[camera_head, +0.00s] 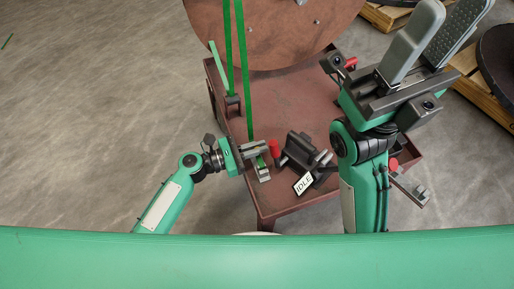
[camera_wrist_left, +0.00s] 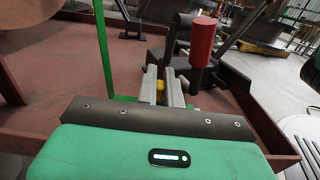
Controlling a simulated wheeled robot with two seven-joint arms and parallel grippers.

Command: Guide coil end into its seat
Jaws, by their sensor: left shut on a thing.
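The coil is a large brown reel (camera_head: 275,30) at the top of the head view. A green strip (camera_head: 243,70) runs down from it to my left gripper (camera_head: 262,147). The strip also shows in the left wrist view (camera_wrist_left: 103,45). My left gripper is shut on the coil end; its fingers (camera_wrist_left: 161,88) hide most of the grip, with a small yellow patch between them. Just below the fingers is a small metal block (camera_head: 264,174) with green on it; I cannot tell whether it is the seat. My right gripper (camera_head: 436,45) is raised at the upper right, its grey fingers apart and empty.
A brown-red steel table (camera_head: 285,100) with a raised rim lies under the work. A red cylinder (camera_head: 274,147) stands beside my left gripper, with a dark clamp-like fixture (camera_head: 300,150) and an "IDLE" sign (camera_head: 304,184) to its right. Wooden pallets (camera_head: 385,17) lie at upper right.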

